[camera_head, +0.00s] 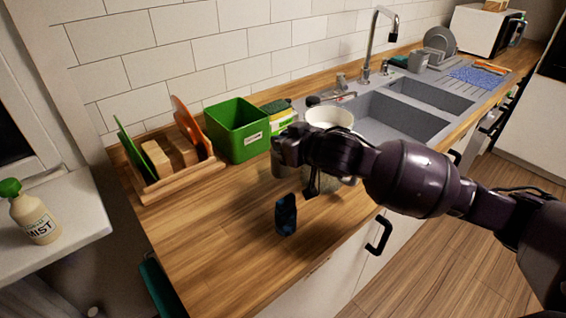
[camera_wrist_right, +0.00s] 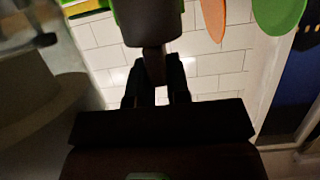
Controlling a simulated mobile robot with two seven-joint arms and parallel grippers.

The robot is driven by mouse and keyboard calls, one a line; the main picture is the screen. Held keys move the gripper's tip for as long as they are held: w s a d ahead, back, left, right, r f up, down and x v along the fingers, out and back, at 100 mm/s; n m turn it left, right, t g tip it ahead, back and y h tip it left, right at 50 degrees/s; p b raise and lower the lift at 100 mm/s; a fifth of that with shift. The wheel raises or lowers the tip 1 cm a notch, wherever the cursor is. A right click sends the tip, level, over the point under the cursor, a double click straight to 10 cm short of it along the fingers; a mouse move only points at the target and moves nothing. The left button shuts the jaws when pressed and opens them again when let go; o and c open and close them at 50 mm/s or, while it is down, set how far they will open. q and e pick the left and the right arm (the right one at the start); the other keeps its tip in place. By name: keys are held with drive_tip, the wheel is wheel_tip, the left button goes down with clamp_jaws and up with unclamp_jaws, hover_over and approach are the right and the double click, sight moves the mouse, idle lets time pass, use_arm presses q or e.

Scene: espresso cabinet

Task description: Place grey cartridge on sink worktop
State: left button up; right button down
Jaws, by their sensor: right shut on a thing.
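The grey cartridge (camera_wrist_right: 152,22) looks dark grey, with a wide body and a narrow neck. In the right wrist view its neck is between the two fingers of my right gripper (camera_wrist_right: 156,88), which is shut on it. In the head view my right gripper (camera_head: 311,185) hangs over the wooden sink worktop (camera_head: 215,235), in front of a pale round container (camera_head: 331,116). The cartridge is hard to make out there among the dark gripper parts. I cannot tell whether it touches the worktop. My left gripper is not in view.
A small dark blue object (camera_head: 286,214) stands near the worktop's front edge. A green box (camera_head: 237,131) and a wooden rack (camera_head: 180,182) with boards stand at the back left. The sink (camera_head: 399,116) lies right. The front left worktop is clear.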

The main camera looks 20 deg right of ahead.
wheel_tip(320, 180, down, 6)
drive_tip(key=shift+r+b, duration=0.1)
drive_tip(key=shift+b, duration=0.35)
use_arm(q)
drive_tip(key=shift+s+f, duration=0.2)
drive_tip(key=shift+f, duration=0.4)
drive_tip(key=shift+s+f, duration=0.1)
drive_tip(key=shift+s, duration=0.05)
use_arm(e)
drive_tip(key=c, duration=1.1)
unclamp_jaws()
drive_tip(key=shift+r, duration=0.15)
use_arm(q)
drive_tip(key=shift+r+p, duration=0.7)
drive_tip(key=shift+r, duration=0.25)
use_arm(e)
drive_tip(key=v, duration=1.2)
